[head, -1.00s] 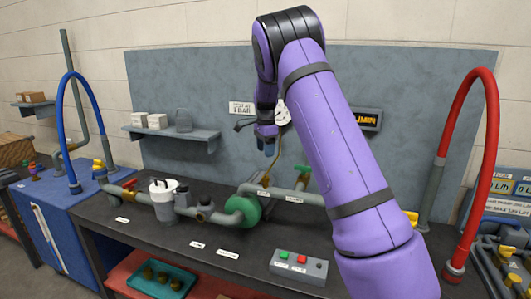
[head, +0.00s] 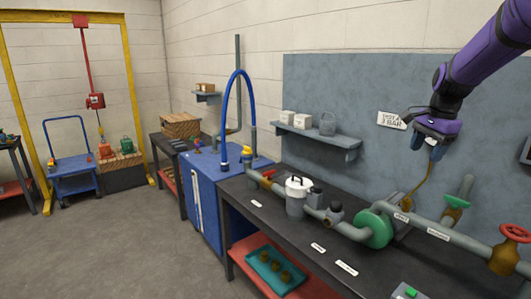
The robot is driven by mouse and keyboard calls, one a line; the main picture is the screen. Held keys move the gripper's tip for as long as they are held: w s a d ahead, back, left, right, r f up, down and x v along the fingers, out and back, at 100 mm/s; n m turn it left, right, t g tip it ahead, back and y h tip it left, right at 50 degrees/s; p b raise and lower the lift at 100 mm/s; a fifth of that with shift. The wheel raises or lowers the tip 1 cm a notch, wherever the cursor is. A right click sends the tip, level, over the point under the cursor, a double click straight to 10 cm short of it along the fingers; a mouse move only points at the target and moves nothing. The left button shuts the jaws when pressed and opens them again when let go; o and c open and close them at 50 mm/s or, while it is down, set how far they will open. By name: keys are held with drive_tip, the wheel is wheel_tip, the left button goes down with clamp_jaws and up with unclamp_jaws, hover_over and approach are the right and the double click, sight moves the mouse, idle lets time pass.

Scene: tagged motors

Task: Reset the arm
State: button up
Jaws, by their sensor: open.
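My purple arm comes in from the upper right of the head view. My gripper (head: 426,143) hangs at its end, pointing down, in front of the grey-blue back panel and above the pipe run on the bench. Its jaws are small in the picture; they are open, and I see nothing held between them. A sign (head: 391,120) on the panel is just left of the gripper, partly covered by my arm.
The dark bench (head: 285,228) carries pipes, a white-lidded canister (head: 298,187) and a red valve wheel (head: 515,232). A shelf (head: 318,135) is left of my gripper. A blue cabinet (head: 205,195) with a blue hose stands further left. Open floor (head: 120,245) lies at left.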

drive_tip(key=s+a+r+n+t, duration=0.1)
drive_tip(key=s+a+r+n, duration=0.35)
drive_tip(key=s, duration=0.55)
drive_tip(key=s+a+f+n+t, duration=0.1)
drive_tip(key=s+a+n, duration=0.2)
drive_tip(key=s, duration=0.8)
drive_tip(key=s+a+n+t+h, duration=0.1)
drive_tip(key=s+a+n, duration=0.3)
drive_tip(key=s+n, duration=0.3)
drive_tip(key=s, duration=0.5)
drive_tip(key=shift+a+f+t, duration=0.3)
drive_tip(key=shift+f, duration=0.05)
